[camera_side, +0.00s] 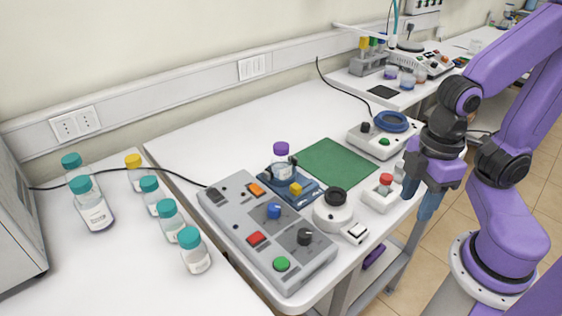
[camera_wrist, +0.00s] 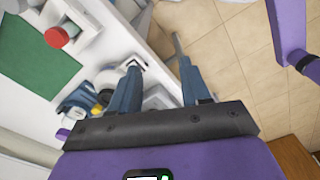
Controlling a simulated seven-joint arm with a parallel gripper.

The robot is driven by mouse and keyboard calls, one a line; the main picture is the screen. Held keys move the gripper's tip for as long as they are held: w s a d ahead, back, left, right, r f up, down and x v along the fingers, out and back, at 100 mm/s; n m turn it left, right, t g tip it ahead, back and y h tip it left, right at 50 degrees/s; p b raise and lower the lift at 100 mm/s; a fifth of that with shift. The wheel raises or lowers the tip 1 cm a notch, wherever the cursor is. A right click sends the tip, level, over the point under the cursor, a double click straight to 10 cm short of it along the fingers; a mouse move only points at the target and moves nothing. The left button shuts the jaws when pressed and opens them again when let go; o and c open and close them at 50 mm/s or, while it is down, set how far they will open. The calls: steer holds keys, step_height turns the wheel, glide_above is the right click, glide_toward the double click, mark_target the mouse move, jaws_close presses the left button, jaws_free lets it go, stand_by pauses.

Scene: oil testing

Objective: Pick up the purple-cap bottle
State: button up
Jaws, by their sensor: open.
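The purple-cap bottle (camera_side: 281,164) is a small clear bottle standing upright on a dark blue device (camera_side: 300,188) in the middle of the table. In the wrist view, a small purple patch at the lower left may be its cap (camera_wrist: 62,134); its body is not clear there. My gripper (camera_side: 415,203) is at the table's right edge, pointing down, well to the right of the bottle. In the wrist view my gripper (camera_wrist: 158,64) has its two fingers apart with nothing between them.
A grey control box (camera_side: 267,236) with coloured knobs stands in front of the bottle. A white round device with a black top (camera_side: 334,210) and a red-knob device (camera_side: 382,192) stand between bottle and gripper. A flat green mat (camera_side: 335,162) lies behind. Several teal-cap bottles (camera_side: 168,220) stand left.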

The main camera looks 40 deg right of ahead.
steer(key=o, duration=0.8)
steer(key=n, duration=0.7)
glide_toward(279, 145)
step_height(279, 145, down, 9)
steer(key=shift+w+a+f, duration=0.15)
steer(key=shift+s+f, duration=0.15)
steer(key=shift+f, duration=1.25)
steer(key=shift+s+f, duration=0.15)
steer(key=shift+f, duration=1.25)
